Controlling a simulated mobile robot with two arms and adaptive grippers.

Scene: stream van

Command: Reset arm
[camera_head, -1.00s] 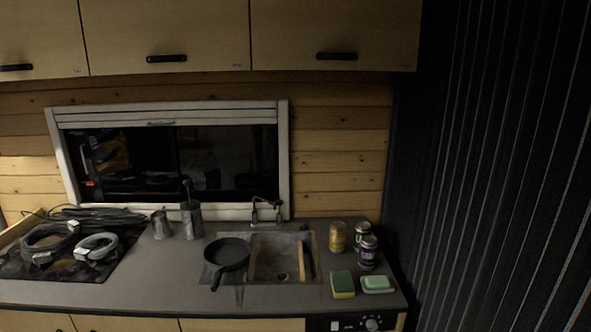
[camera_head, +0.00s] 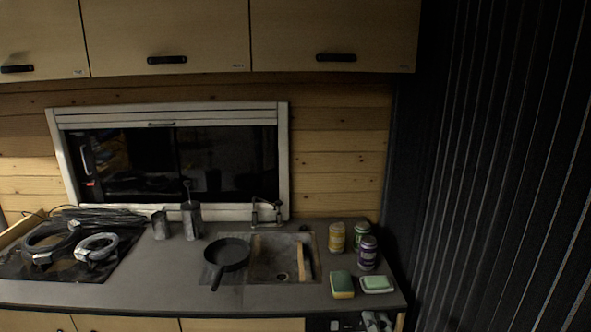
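The tips of what looks like my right gripper (camera_head: 377,321) show at the bottom edge, in front of the counter's right end. Two grey finger shapes are visible, but most of the gripper is cut off and I cannot tell whether it is open or shut. No held thing shows there. My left gripper is not in view.
The counter (camera_head: 170,275) holds a sink (camera_head: 270,278) with a black pan (camera_head: 227,254) on its left side. Several cans stand right of it, behind a sponge (camera_head: 342,284) and a soap dish (camera_head: 377,290). Coiled cables (camera_head: 97,246) lie left. Cabinets (camera_head: 335,25) hang above.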

